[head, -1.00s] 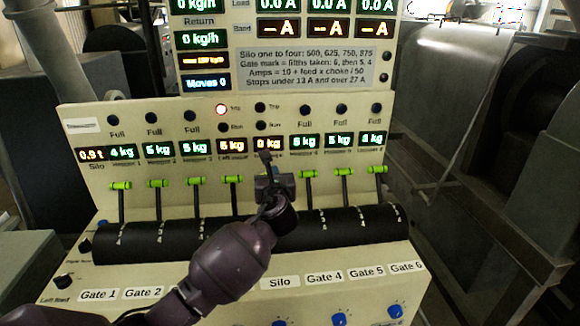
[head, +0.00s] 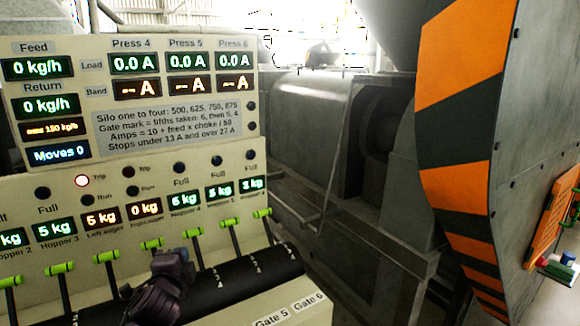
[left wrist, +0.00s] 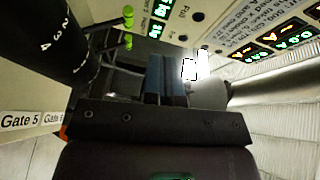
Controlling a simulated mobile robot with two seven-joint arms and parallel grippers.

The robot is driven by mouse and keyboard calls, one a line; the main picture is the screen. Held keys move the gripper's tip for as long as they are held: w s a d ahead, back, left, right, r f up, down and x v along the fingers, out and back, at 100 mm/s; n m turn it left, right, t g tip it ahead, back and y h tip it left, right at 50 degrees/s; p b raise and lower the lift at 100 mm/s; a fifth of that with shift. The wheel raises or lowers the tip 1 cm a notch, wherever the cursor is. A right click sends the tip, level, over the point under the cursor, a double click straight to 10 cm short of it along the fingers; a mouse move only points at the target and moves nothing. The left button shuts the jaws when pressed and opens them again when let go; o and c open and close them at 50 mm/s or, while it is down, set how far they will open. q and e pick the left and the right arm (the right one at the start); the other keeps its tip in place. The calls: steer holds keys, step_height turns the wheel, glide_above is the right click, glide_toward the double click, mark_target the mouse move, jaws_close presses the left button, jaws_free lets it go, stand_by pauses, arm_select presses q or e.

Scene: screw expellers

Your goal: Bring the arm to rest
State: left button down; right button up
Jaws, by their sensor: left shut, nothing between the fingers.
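My left gripper (head: 172,262) is in front of the lever row of the control panel (head: 205,158), low in the head view. In the left wrist view its two blue-grey fingers (left wrist: 167,78) lie side by side, shut with nothing between them. It partly overlaps the levers in the head view; whether it touches any cannot be told. A green-topped lever (head: 152,243) stands just behind it. My right gripper is in neither view.
Several more green-topped levers (head: 227,223) stand in a row above a black drum (head: 245,278). To the right is a large grey machine with an orange-striped guard (head: 455,55). An orange board (head: 552,222) with small coloured items is at the far right.

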arm_select(q)
steer(key=s+f+n+h, duration=0.1)
steer(key=s+f+n, duration=0.2)
steer(key=s+f, duration=0.1)
steer(key=s+f+n+g+h, duration=0.1)
steer(key=s+f+n, duration=0.3)
steer(key=s+f, duration=0.1)
steer(key=s+f+n+b, duration=0.1)
steer(key=s+f+n, duration=0.2)
steer(key=s+f, duration=0.1)
steer(key=shift+s+d+f+n+g+h, duration=0.15)
steer(key=shift+d+f+n+g+h, duration=0.25)
steer(key=shift+f, duration=0.05)
steer(key=s+a+f+n+g, duration=0.1)
steer(key=s+f+n+g, duration=0.1)
steer(key=s+f, duration=0.5)
steer(key=s+a+f+n+g+y+b, duration=0.1)
steer(key=s+a+f+n+g, duration=0.1)
steer(key=s+f, duration=0.5)
steer(key=s, duration=0.6)
steer(key=shift+f, duration=0.2)
